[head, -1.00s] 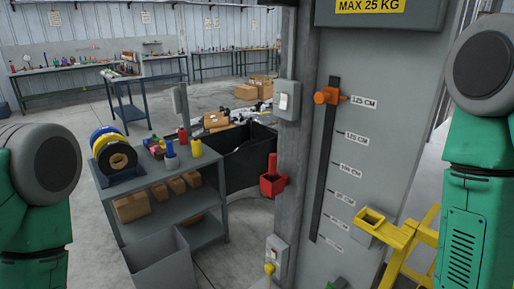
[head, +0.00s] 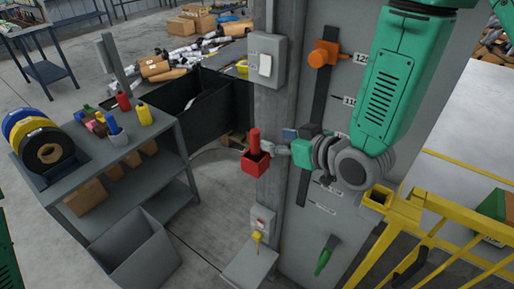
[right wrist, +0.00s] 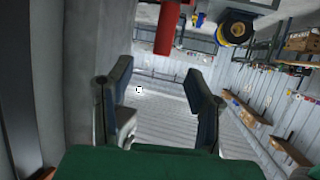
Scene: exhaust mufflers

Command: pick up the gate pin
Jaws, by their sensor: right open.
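The gate pin appears to be the red cylinder (head: 254,141) standing upright in a red holder (head: 257,163) on the grey post. In the right wrist view the red pin (right wrist: 165,32) shows at the top, past the fingertips and not between them. My right gripper (head: 284,142) is just to the right of the pin in the head view, open, its fingers toward the pin. In the right wrist view the gripper (right wrist: 160,82) has its two dark fingers well apart with nothing between them. My left gripper is out of view.
The grey post (head: 268,105) and a panel with an orange knob (head: 323,54) stand close to my right gripper. A yellow gate frame (head: 430,205) with a square socket is at right. A grey shelf cart (head: 130,170) and a grey bin (head: 133,250) stand at left.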

